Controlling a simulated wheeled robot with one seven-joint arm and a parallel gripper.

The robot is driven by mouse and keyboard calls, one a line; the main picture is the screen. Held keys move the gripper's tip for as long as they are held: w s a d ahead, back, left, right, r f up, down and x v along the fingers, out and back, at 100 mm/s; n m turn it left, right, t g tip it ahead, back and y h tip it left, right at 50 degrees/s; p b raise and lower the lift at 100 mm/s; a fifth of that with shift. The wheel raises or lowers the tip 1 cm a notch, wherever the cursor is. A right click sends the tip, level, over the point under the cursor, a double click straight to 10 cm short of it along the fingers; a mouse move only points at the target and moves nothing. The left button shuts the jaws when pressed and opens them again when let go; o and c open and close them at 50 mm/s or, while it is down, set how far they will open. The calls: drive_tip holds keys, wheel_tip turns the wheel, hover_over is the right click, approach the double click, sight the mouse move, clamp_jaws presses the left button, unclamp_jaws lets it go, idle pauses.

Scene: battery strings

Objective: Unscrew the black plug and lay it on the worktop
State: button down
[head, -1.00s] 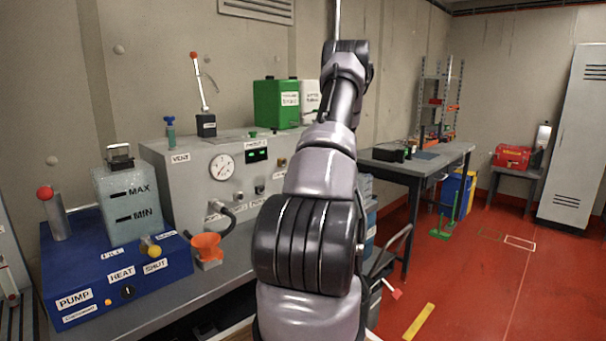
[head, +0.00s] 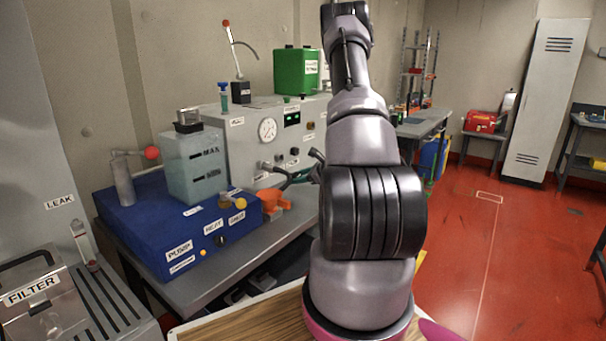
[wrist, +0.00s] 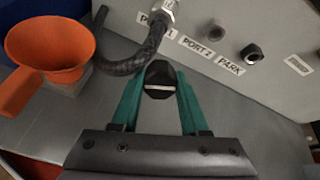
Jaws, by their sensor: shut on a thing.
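The black plug (wrist: 159,77) is between the teal fingertips of my gripper (wrist: 159,84) in the wrist view. My gripper is shut on it. The plug appears clear of the panel, below the label PORT 1 and in front of the hose. The PORT 2 fitting (wrist: 214,33) shows a dark round opening with nothing in it. The grey worktop (wrist: 225,125) lies beneath the gripper; how high the plug is above it is unclear. In the head view the worktop (head: 190,292) runs along the bench front, and my arm hides part of it.
An orange funnel (wrist: 52,45) stands left of my gripper. A black hose (wrist: 135,60) curves close behind the plug from PORT 1. A black fitting (wrist: 252,53) sits at PARK. The blue pump box (head: 180,225) fills the bench's left part. Bare worktop lies right of my gripper.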

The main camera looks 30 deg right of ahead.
sight(298, 202)
drive_tip(key=shift+f, duration=2.8)
drive_tip(key=shift+f, duration=0.5)
drive_tip(key=shift+c, duration=1.7)
unclamp_jaws()
